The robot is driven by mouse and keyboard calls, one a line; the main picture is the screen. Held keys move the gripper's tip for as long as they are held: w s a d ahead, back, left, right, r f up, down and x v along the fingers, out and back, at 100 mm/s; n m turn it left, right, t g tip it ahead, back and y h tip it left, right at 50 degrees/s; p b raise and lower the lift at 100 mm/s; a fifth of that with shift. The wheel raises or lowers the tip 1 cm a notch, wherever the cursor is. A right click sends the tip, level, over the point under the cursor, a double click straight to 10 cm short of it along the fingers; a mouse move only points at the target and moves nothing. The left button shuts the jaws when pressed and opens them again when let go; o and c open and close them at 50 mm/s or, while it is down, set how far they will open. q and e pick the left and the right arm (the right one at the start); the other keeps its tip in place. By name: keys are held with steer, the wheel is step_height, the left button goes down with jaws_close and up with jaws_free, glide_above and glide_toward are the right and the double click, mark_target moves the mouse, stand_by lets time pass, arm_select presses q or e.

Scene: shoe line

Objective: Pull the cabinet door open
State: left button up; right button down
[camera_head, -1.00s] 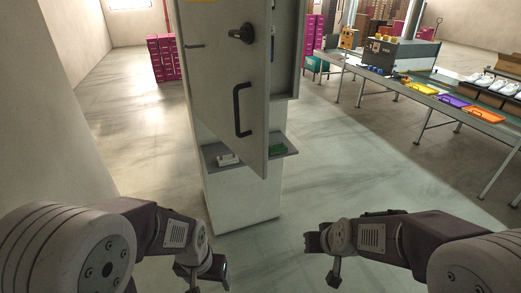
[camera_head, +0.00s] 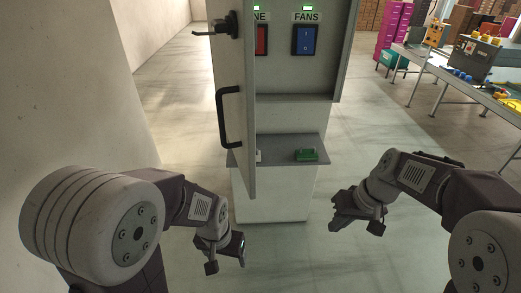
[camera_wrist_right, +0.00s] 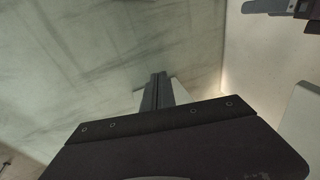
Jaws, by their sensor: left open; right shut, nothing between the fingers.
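The grey cabinet door (camera_head: 234,100) stands open in the head view, swung out toward me and seen at a steep angle. It has a black bar handle (camera_head: 221,117) and a dark latch knob (camera_head: 230,24). Behind it the open cabinet (camera_head: 298,83) shows a red switch (camera_head: 262,39) and a blue switch (camera_head: 305,40) labelled FANS. My left gripper (camera_head: 228,254) is open and empty, below the door and apart from it. My right gripper (camera_head: 345,222) is shut and empty, low to the right of the cabinet. Its closed fingers show in the right wrist view (camera_wrist_right: 158,91).
A shelf (camera_head: 280,147) under the cabinet holds a green item (camera_head: 306,155) and a small white item, partly hidden by the door. A wall (camera_head: 60,90) is close on the left. A conveyor table (camera_head: 455,84) stands at the right. The floor between is clear.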

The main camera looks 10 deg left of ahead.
steer(key=w+a+r+n+y+p, duration=0.2)
steer(key=w+a+r+p, duration=0.2)
steer(key=a+r, duration=0.45)
steer(key=w+a+r+n+y+p, duration=0.25)
steer(key=w+a+r+p, duration=0.2)
steer(key=r, duration=0.65)
steer(key=s+a+f+p, duration=0.1)
steer(key=a+f+p, duration=0.3)
steer(key=a+f, duration=0.4)
steer(key=shift+a+p, duration=0.4)
steer(key=shift+a, duration=0.55)
steer(key=shift+f, duration=0.15)
